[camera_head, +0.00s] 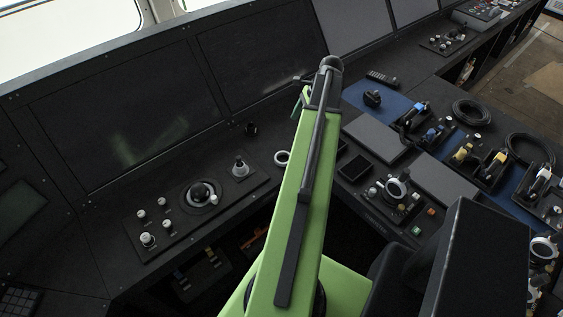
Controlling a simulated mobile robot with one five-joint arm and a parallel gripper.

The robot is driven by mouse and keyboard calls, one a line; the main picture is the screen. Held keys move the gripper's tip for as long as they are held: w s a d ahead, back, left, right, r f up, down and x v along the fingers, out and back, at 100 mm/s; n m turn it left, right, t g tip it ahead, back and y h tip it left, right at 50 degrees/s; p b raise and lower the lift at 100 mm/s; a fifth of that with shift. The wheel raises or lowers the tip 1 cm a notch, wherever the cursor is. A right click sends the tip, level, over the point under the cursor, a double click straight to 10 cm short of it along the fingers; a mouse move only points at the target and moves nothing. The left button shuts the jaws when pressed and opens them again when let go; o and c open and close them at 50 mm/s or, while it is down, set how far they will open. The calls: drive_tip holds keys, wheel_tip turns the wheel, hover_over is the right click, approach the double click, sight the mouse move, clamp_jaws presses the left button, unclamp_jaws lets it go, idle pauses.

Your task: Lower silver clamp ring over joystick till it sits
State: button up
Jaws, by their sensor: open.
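Another pale ring (397,188) shows around a control on the panel right of my arm. My arm reaches up through the middle of the view.
A black ball in a silver surround (201,194) and several knobs sit on the left panel. A black box-like block (476,262) rises at the lower right. Dark screens stand behind.

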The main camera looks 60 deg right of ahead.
drive_tip(key=b, duration=0.8)
approach(281, 160)
drive_tip(key=shift+w+d+f, duration=0.1)
drive_tip(key=shift+w+f, duration=0.15)
drive_tip(key=shift+w, duration=0.2)
drive_tip(key=shift+w+f+b, duration=0.15)
drive_tip(key=shift+f+b, duration=0.15)
drive_tip(key=shift+b, duration=0.2)
drive_tip(key=shift+r, duration=0.1)
drive_tip(key=b+x, duration=0.3)
drive_tip(key=s+b+x, duration=0.1)
drive_tip(key=x, duration=0.1)
drive_tip(key=shift+f+b, duration=0.2)
drive_tip(key=shift+b, duration=0.2)
drive_tip(key=shift+w+a+f, duration=0.1)
drive_tip(key=shift+a+f, duration=0.05)
drive_tip(key=shift+a, duration=0.1)
drive_tip(key=c, duration=1.5)
drive_tip(key=shift+r, duration=0.3)
drive_tip(key=shift+c, duration=0.2)
